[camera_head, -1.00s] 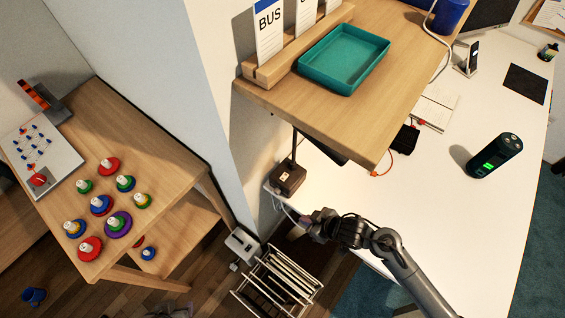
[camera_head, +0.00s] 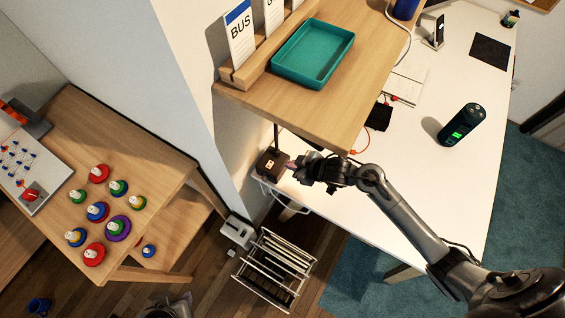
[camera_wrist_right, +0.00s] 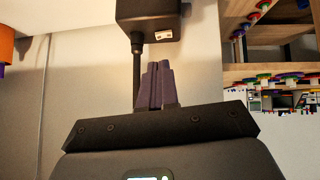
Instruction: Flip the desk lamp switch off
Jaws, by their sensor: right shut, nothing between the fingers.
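The desk lamp's dark box-shaped base (camera_head: 268,168) stands on the white desk's left end, with a thin stem rising behind the shelf edge. A small pale switch (camera_head: 270,163) shows on the base. My right gripper (camera_head: 291,166) is shut and empty, its fingertips close to the base's right side; contact is not clear. In the right wrist view, the shut purple-grey fingers (camera_wrist_right: 157,84) point toward the lamp base (camera_wrist_right: 146,14) and its pale switch (camera_wrist_right: 163,36), with a visible gap in the picture. A dark part of my left arm shows at the bottom edge; its fingers are unclear.
A wooden shelf (camera_head: 315,112) with a teal tray (camera_head: 313,52) overhangs the lamp. A wire file rack (camera_head: 275,270) stands on the floor below. A dark speaker (camera_head: 461,125) stands farther right on the white desk (camera_head: 440,185). The desk's front area is clear.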

